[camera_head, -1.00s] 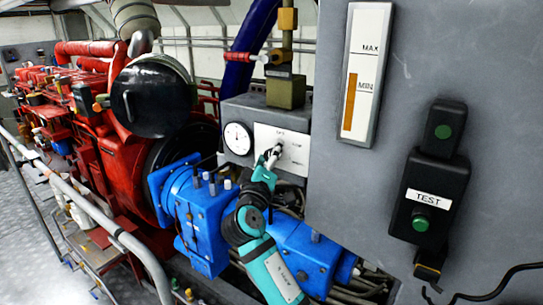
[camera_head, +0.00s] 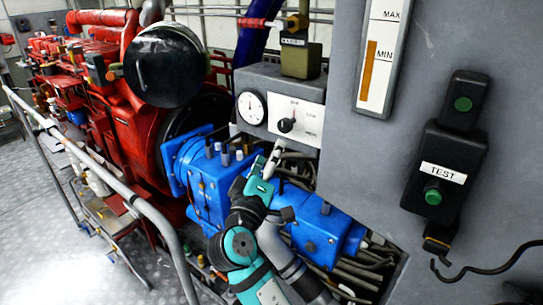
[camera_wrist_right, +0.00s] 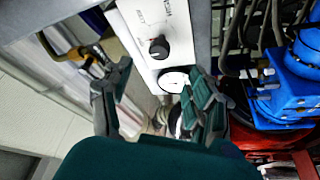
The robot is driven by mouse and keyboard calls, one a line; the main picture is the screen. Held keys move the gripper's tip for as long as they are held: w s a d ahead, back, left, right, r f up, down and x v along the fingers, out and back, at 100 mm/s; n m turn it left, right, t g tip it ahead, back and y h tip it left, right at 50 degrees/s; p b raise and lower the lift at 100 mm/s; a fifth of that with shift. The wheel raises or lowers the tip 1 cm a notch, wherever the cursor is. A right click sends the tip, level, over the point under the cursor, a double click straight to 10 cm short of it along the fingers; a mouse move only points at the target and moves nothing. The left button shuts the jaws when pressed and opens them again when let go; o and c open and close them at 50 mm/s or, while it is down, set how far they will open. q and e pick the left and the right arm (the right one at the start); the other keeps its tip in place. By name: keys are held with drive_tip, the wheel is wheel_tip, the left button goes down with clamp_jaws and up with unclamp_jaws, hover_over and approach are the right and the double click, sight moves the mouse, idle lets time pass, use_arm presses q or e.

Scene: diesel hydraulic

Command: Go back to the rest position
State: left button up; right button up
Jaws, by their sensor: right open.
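My right gripper (camera_head: 272,160) is in the middle of the head view, just below a white panel with a black rotary knob (camera_head: 287,125). It is apart from the knob. In the right wrist view my right gripper (camera_wrist_right: 160,92) has its dark green fingers spread wide with nothing held between them. That view also shows the black knob (camera_wrist_right: 158,48) on the white panel, beyond the fingers. My left gripper is not in view.
A round gauge (camera_head: 251,108) sits left of the knob. Blue pump housings (camera_head: 215,180) and hoses lie close around my right arm. A grey cabinet with a TEST button box (camera_head: 441,175) stands at right. A metal railing (camera_head: 110,180) runs along the left, beside open floor.

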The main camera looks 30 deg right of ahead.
drive_tip(key=w+a+f+n+y+b, duration=0.1)
drive_tip(key=w+a+f+n+y, duration=0.15)
drive_tip(key=f, duration=0.65)
drive_tip(key=w+a+f+n+y, duration=0.1)
drive_tip(key=w+f+y, duration=0.15)
drive_tip(key=f, duration=0.55)
drive_tip(key=w+a+f+n+y+b, duration=0.1)
drive_tip(key=a+f+n+y, duration=0.15)
drive_tip(key=f, duration=0.65)
drive_tip(key=s+a+f+g+y, duration=0.15)
drive_tip(key=s+f, duration=0.25)
drive_tip(key=f, duration=0.8)
drive_tip(key=s+a+f+g+y, duration=0.1)
drive_tip(key=s+f+g+y, duration=0.2)
drive_tip(key=f, duration=0.9)
drive_tip(key=s+f+m+g+y+b, duration=0.3)
drive_tip(key=s+f+g, duration=0.3)
drive_tip(key=s+f, duration=2.15)
drive_tip(key=s+d+f+m+g, duration=0.1)
drive_tip(key=s, duration=0.7)
drive_tip(key=s+d+f+m+g, duration=0.1)
drive_tip(key=s+d, duration=0.1)
drive_tip(key=s, duration=0.6)
drive_tip(key=shift+s+f+m, duration=0.3)
drive_tip(key=shift+f+m, duration=0.1)
